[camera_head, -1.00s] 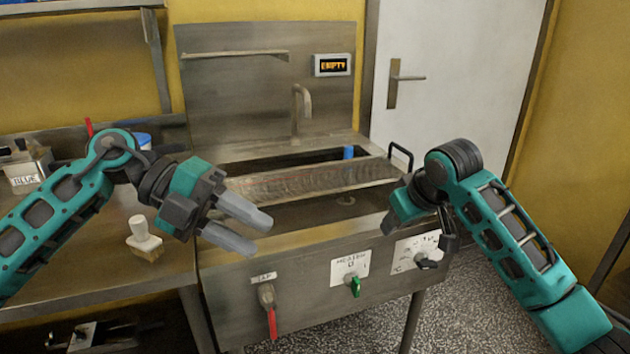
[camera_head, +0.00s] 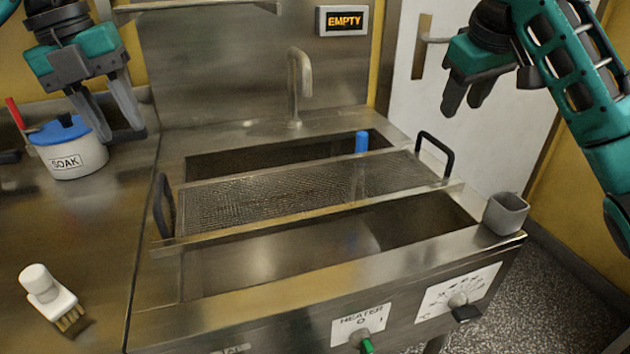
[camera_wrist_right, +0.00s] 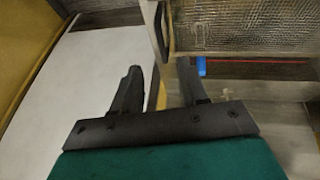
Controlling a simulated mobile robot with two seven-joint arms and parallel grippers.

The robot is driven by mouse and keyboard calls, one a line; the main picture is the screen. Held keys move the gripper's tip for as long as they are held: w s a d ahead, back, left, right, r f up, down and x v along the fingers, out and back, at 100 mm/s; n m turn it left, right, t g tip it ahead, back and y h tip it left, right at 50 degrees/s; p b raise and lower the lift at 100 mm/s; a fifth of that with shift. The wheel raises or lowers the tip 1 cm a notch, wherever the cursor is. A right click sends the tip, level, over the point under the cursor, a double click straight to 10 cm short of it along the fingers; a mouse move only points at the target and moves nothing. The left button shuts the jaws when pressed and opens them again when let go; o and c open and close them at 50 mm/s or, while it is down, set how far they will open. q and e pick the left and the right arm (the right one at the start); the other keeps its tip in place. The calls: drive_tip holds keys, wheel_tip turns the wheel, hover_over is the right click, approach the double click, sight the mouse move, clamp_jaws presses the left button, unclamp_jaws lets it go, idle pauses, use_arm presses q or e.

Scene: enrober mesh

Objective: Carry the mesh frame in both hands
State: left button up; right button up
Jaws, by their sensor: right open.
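The mesh frame (camera_head: 290,193) lies across the open basin of the steel enrober, with a black handle at each end. Its left handle (camera_head: 163,205) and right handle (camera_head: 436,155) both stand free. My left gripper (camera_head: 112,125) hangs with parted fingers beside the SOAK pot, left of the frame and apart from it. My right gripper (camera_head: 466,97) is open and empty, up and to the right of the right handle. In the right wrist view the mesh frame (camera_wrist_right: 240,25) shows at the top, and the fingers (camera_wrist_right: 158,90) are apart with nothing between them.
The steel basin (camera_head: 330,255) has a tap (camera_head: 297,88) behind it and a blue peg (camera_head: 361,142) inside. A grey cup (camera_head: 506,213) sits on its right front corner. A sign (camera_head: 342,21) reads EMPTY.

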sight(157, 187)
use_arm(q)
drive_tip(key=shift+s, duration=0.15)
use_arm(e)
drive_tip(key=shift+s, duration=0.1)
use_arm(q)
drive_tip(key=f, duration=0.4)
drive_tip(key=d+f, duration=0.1)
drive_tip(key=f, duration=0.3)
drive_tip(key=w+d+f, duration=0.1)
drive_tip(key=f, duration=0.3)
drive_tip(key=shift+d+f, duration=0.25)
drive_tip(key=shift+f, duration=0.1)
use_arm(e)
drive_tip(key=x, duration=1.3)
use_arm(q)
clamp_jaws()
use_arm(e)
drive_tip(key=c, duration=0.7)
clamp_jaws()
use_arm(q)
drive_tip(key=shift+r, duration=0.1)
use_arm(e)
drive_tip(key=shift+r, duration=0.15)
